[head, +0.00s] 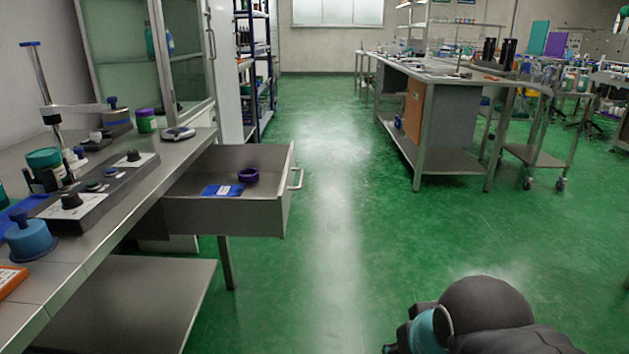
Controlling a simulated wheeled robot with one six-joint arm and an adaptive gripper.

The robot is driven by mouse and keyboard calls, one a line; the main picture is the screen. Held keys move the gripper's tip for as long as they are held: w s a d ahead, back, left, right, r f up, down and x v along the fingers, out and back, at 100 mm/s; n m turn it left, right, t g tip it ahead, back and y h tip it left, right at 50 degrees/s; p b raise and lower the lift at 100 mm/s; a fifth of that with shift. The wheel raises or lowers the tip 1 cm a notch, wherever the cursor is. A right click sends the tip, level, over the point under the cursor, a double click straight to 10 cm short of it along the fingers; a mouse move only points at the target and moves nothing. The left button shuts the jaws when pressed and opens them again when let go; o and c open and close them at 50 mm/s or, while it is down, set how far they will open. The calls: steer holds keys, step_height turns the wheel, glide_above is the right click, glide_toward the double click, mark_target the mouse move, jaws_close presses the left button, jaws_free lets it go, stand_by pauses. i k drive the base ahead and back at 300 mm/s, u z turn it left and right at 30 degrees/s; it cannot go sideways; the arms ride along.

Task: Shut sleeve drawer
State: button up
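The sleeve drawer (225,217) is a grey metal drawer pulled out from under the workbench at the left. Its front panel faces right and carries a silver bar handle (297,179). Inside lie a purple ring (248,175) and a blue packet with a white label (222,191). My arm, dark with a teal band, shows at the bottom right, well apart from the drawer. My gripper's fingers do not show in the head view.
The workbench top (108,232) at the left holds knobbed fixtures and a blue round piece (30,236). Green floor (330,230) lies clear right of the drawer. A metal table with a lower shelf (455,154) stands at the back right.

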mark_target(262, 210)
steer(key=z, duration=0.35)
steer(key=i, duration=1.35)
steer(key=u, duration=1.05)
steer(key=i, duration=0.25)
steer(key=u, duration=0.1)
steer(key=k, duration=0.45)
steer(key=z, duration=0.6)
steer(key=i, duration=0.6)
steer(key=u, duration=0.3)
